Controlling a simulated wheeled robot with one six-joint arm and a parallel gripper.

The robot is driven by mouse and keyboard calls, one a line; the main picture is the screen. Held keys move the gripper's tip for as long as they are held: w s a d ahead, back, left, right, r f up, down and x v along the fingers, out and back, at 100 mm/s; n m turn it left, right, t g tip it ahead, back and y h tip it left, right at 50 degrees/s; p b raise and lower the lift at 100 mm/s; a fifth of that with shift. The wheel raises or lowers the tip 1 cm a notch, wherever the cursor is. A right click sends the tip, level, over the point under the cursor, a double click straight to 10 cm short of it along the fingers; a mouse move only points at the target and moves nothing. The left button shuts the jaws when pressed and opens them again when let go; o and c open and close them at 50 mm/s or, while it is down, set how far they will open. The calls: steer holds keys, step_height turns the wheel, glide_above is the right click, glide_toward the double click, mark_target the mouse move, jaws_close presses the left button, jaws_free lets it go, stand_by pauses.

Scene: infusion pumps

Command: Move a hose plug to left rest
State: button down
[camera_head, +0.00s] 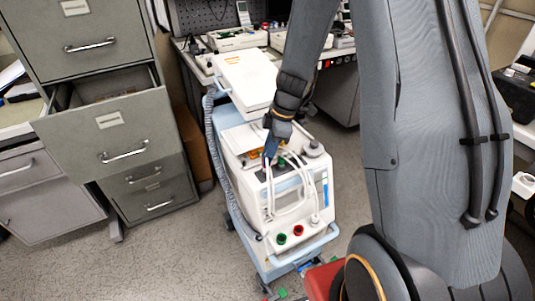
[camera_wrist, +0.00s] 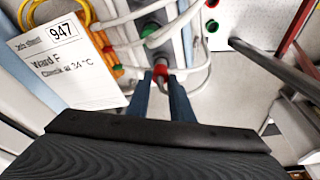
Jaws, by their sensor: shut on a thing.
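My gripper (camera_wrist: 164,84) is shut on a red hose plug (camera_wrist: 160,72), held between its two blue fingertips. In the head view my gripper (camera_head: 268,156) is over the top front of the white pump cart (camera_head: 262,199), and it hides the red plug there. A green plug (camera_wrist: 148,29) on a white hose sits just beyond the red one, and it also shows in the head view (camera_head: 281,161). White hoses (camera_head: 290,203) loop down the cart's front. Which part is the left rest I cannot tell.
A green port (camera_head: 281,239) and a red port (camera_head: 298,230) are low on the cart's front. A filing cabinet (camera_head: 130,155) with an open drawer stands left. Floor is clear between.

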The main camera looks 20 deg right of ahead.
steer(key=shift+f+b, duration=0.65)
steer(key=c, duration=1.5)
jaws_free()
steer(key=shift+r, duration=0.15)
steer(key=b+v, duration=0.1)
steer(key=v, duration=0.7)
steer(key=s+m+h, duration=0.1)
steer(key=s+m, duration=0.4)
steer(key=s, duration=0.1)
steer(key=s+a+m+h, duration=0.1)
steer(key=s+m, duration=0.4)
steer(key=s+a+r+m+h, duration=0.1)
steer(key=s+m, duration=0.4)
steer(key=s, duration=0.1)
steer(key=shift+s+a+r+m, duration=0.1)
steer(key=shift+s+m, duration=0.25)
steer(key=shift+m, duration=0.05)
